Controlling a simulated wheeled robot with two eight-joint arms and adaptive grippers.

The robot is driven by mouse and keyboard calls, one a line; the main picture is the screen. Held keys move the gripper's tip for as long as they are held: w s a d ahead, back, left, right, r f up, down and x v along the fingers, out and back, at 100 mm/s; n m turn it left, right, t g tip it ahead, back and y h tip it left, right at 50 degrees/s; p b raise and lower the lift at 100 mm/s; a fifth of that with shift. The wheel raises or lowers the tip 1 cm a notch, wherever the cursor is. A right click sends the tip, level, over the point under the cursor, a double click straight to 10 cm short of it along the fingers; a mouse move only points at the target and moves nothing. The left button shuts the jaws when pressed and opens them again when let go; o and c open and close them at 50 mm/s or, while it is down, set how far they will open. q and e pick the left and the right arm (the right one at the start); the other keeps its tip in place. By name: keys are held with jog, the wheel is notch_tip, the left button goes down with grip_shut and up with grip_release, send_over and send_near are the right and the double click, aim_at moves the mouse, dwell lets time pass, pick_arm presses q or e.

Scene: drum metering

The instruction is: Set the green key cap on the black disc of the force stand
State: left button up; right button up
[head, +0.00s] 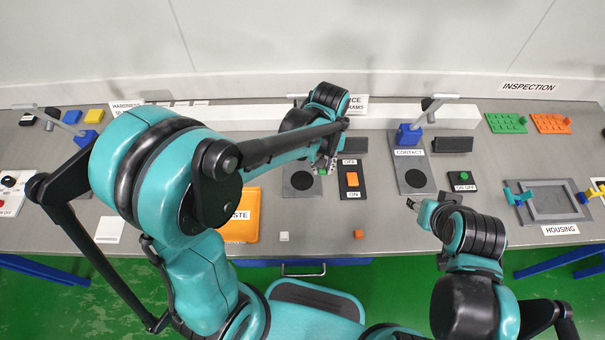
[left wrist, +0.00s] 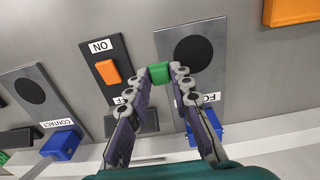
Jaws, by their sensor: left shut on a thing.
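My left gripper (head: 324,166) is shut on the green key cap (head: 322,172), partly hidden by the fingers in the head view. The left wrist view shows the cap (left wrist: 160,73) between both fingertips (left wrist: 163,76). There it appears over the edge of the force stand's grey plate (left wrist: 218,22), beside the black disc (left wrist: 193,54), not over it. The disc (head: 302,181) lies left of the gripper in the head view. I cannot tell the cap's height. My right gripper (head: 412,203) is near the contact stand's front; I cannot tell its opening.
A panel with an orange ON/OFF rocker (head: 352,179) stands right of the force stand. Farther right is the contact stand (head: 414,181) with its blue block (head: 408,135). An orange waste tray (head: 240,205) lies left. White (head: 284,236) and orange (head: 358,234) cubes lie in front.

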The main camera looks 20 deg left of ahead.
pick_arm(q)
jog(key=b, duration=0.1)
send_over(302, 181)
notch_tip(302, 181, down, 3)
jog(key=shift+w+f, duration=0.1)
jog(key=shift+f, duration=0.1)
notch_tip(302, 181, down, 4)
jog(key=shift+f+b, duration=0.15)
jog(key=shift+b, duration=0.75)
jog(key=shift+f, duration=0.1)
jog(key=o, duration=0.7)
jog(key=shift+r, duration=0.2)
